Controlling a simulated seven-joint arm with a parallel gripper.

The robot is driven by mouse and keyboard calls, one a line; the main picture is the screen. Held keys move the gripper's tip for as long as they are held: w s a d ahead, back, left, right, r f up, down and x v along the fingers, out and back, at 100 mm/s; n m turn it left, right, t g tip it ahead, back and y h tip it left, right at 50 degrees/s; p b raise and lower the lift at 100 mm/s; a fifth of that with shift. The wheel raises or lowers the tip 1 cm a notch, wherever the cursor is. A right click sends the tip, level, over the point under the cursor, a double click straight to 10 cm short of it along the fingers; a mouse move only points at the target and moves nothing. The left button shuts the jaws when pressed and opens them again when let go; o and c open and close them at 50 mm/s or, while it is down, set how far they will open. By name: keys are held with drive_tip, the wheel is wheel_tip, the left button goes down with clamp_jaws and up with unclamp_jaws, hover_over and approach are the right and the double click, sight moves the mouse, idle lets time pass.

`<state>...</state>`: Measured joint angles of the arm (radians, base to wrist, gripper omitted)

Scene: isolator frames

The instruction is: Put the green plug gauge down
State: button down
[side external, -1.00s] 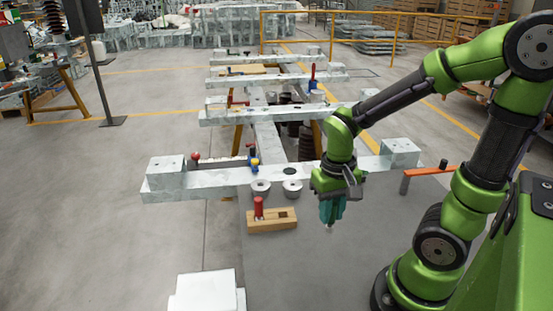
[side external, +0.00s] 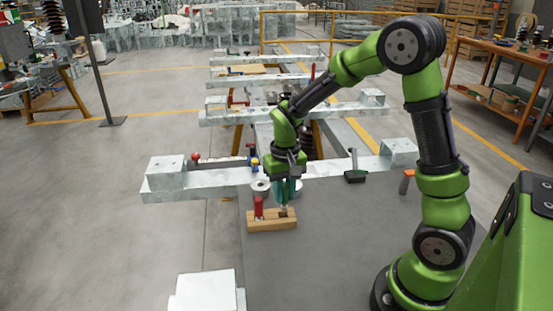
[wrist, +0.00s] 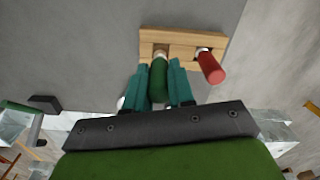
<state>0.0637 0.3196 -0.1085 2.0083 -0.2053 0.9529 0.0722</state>
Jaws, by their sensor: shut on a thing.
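My gripper (side external: 287,200) points down over the right end of a wooden block (side external: 262,226) on the grey table. In the wrist view, my gripper's teal fingers (wrist: 157,68) are shut on the green plug gauge (wrist: 158,80), one on each side of its handle. The gauge's lower end is at the block's free hole. I cannot tell how deep it sits. The wooden block (wrist: 185,42) also holds a red plug gauge (wrist: 211,68) in its other hole. The red gauge (side external: 258,206) stands upright left of my fingers in the side view.
Metal rings (side external: 261,187) lie close behind the block, near a galvanised beam (side external: 210,180) with clamps. A dark green-based tool (side external: 355,176) and an orange-handled tool (side external: 406,182) are farther right. The grey table (side external: 330,250) is clear in front.

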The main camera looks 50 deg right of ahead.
drive_tip(key=shift+w+f, duration=0.15)
drive_tip(key=shift+f, duration=1.6)
drive_tip(key=shift+f, duration=0.2)
drive_tip(key=c, duration=1)
unclamp_jaws()
drive_tip(key=shift+o, duration=0.2)
drive_tip(key=shift+r, duration=0.15)
